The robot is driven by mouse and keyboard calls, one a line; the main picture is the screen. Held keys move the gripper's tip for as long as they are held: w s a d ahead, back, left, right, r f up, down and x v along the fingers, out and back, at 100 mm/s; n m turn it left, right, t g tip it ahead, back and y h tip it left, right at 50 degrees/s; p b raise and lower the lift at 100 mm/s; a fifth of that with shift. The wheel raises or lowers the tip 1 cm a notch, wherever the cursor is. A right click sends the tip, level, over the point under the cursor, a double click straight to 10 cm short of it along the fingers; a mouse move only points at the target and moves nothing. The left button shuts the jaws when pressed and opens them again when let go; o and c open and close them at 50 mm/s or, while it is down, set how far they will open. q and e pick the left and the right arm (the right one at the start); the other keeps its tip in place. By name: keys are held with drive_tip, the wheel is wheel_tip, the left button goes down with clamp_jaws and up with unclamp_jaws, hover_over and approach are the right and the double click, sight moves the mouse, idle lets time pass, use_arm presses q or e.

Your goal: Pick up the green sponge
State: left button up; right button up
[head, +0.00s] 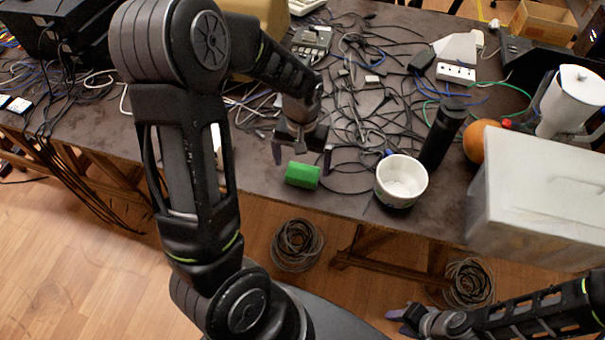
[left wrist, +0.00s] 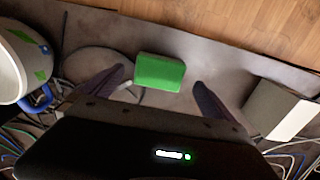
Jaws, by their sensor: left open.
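The green sponge (head: 302,175) lies on the dark table (head: 250,170) close to its front edge, left of a white bowl. My left gripper (head: 302,159) is open and empty just above and behind the sponge in the head view. In the left wrist view the sponge (left wrist: 160,72) sits ahead of the two spread fingers (left wrist: 160,85), roughly midway between them and not gripped. My right gripper (head: 398,322) is low at the bottom right, away from the table; its fingers are too small to judge.
The white bowl (head: 401,181), a black cylinder (head: 442,134), an orange ball (head: 482,142) and a large white box (head: 545,205) stand to the right. Tangled cables (head: 365,110) cover the table behind the sponge. A white box-like object (left wrist: 283,110) is at the right in the wrist view.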

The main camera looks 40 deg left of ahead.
sight(302, 172)
use_arm(q)
wheel_tip(302, 172, down, 5)
drive_tip(key=shift+w+r+p, duration=0.15)
drive_tip(key=shift+p, duration=0.2)
drive_tip(key=shift+c, duration=0.2)
drive_tip(key=c, duration=1.3)
drive_tip(key=shift+r, duration=0.1)
wheel_tip(302, 172, up, 10)
drive_tip(key=shift+f+b, duration=0.1)
drive_tip(key=shift+b, duration=0.25)
